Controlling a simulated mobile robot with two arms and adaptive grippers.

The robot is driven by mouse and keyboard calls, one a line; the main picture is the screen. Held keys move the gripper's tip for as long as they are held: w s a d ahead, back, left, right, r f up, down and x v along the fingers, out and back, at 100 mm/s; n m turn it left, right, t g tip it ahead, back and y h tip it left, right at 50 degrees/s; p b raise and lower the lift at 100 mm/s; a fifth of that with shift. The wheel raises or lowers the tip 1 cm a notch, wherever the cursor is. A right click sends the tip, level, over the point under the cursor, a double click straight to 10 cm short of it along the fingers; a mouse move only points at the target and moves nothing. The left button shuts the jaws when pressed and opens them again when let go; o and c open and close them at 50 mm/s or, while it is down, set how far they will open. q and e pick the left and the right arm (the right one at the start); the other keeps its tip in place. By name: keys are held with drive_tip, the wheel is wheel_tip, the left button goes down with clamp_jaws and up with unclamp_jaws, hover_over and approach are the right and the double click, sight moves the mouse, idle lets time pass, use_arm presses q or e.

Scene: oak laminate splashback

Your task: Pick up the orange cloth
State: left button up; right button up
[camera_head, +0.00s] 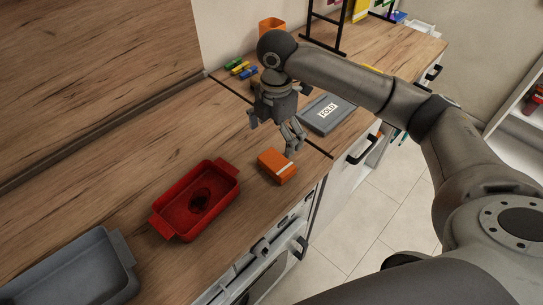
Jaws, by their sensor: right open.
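The orange cloth (277,166) looks like a small folded block with a pale stripe. It lies on the wooden counter close to the front edge, right of the red dish. My right gripper (273,131) is open and points down over the counter, just behind and above the cloth. Nothing shows between its fingers, and it appears apart from the cloth. My left gripper is not in view.
A red dish (163,223) with a dark patch inside stands left of the cloth. A grey tray (118,254) is at the lower left. A grey labelled box (343,113) lies to the right. Small coloured items (238,67) and an orange container (268,25) are farther back.

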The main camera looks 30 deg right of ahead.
sight(277, 162)
drive_tip(key=shift+d+f, duration=0.1)
drive_tip(key=shift+f, duration=0.3)
wheel_tip(277, 162, down, 4)
drive_tip(key=shift+s+r+p, duration=0.15)
drive_tip(key=shift+r+p, duration=0.05)
drive_tip(key=shift+p, duration=0.15)
drive_tip(key=shift+f, duration=0.55)
wheel_tip(277, 162, down, 4)
drive_tip(key=shift+s+r+p, duration=0.15)
drive_tip(key=shift+r+p, duration=0.05)
drive_tip(key=shift+p, duration=0.65)
drive_tip(key=shift+f, duration=0.65)
drive_tip(key=c, duration=0.8)
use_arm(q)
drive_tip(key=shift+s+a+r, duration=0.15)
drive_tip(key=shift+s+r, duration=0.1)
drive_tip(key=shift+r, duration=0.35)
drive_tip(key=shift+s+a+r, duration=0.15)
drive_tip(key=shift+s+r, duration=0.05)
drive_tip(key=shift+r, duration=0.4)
use_arm(e)
drive_tip(key=shift+r, duration=0.1)
